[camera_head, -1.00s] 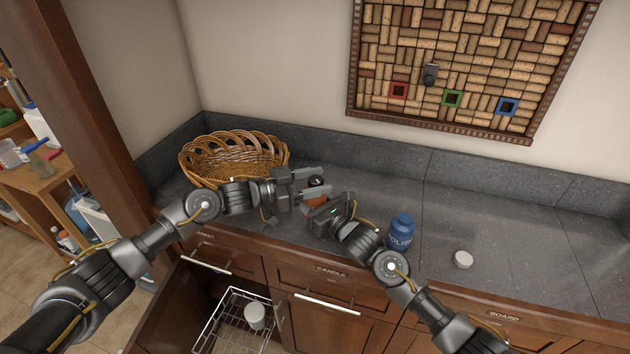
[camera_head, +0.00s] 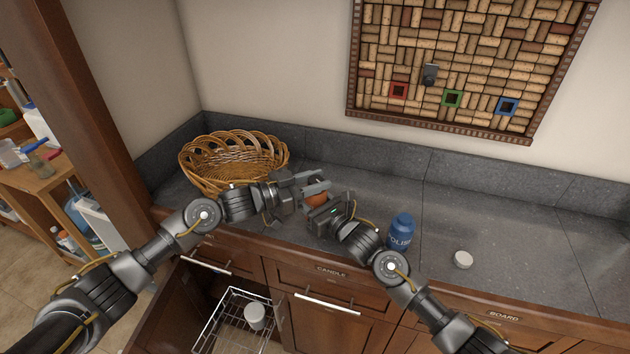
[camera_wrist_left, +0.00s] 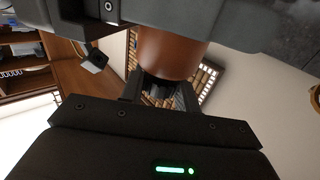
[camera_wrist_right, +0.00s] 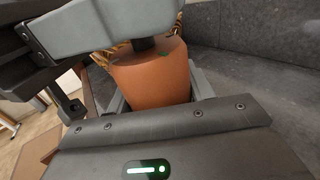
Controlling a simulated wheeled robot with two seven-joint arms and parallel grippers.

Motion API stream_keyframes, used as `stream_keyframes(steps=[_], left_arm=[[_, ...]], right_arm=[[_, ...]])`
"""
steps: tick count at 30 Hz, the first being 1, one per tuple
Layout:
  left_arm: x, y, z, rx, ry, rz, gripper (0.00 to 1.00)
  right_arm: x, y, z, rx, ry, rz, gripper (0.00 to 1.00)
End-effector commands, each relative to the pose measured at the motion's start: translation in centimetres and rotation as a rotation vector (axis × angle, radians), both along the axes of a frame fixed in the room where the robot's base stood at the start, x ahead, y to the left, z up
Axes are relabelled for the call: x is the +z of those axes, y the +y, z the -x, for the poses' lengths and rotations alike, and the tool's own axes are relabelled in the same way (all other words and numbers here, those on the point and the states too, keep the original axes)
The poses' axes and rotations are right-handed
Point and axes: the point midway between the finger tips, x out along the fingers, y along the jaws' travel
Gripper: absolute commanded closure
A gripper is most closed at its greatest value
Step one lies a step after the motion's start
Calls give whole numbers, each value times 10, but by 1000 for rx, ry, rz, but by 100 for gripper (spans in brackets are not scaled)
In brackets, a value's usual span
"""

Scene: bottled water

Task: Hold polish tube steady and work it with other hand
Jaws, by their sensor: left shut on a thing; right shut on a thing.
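An orange-brown bottle (camera_head: 317,199) stands between my two grippers, mostly hidden by them in the head view. In the right wrist view its orange body (camera_wrist_right: 150,77) sits between my right gripper's fingers, with a dark narrow top above it. My right gripper (camera_head: 322,207) is shut on the body. My left gripper (camera_head: 322,184) is shut on the dark top; its grey fingers show across it in the right wrist view. The left wrist view shows the body (camera_wrist_left: 170,52) close up. A blue bottle (camera_head: 401,232) with the letters "OLIS" stands right of my right gripper, held by neither.
A wicker basket (camera_head: 232,162) stands at the counter's back left. A small white round cap (camera_head: 463,259) lies right of the blue bottle. Below the counter, a pulled-out wire rack (camera_head: 225,322) holds a white cup (camera_head: 255,316). The right side of the counter is clear.

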Motion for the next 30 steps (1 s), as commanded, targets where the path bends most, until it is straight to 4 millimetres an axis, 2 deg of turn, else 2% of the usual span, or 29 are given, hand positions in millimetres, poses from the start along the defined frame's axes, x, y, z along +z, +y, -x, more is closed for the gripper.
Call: stream_keyframes(steps=[18, 30], left_arm=[[1, -1, 1, 545, -1, 19, 91], [2, -1, 0, 780, -6, 22, 91]], right_arm=[[1, 2, 1, 5, -2, -1, 68], [0, 3, 2, 7, -1, -1, 68]])
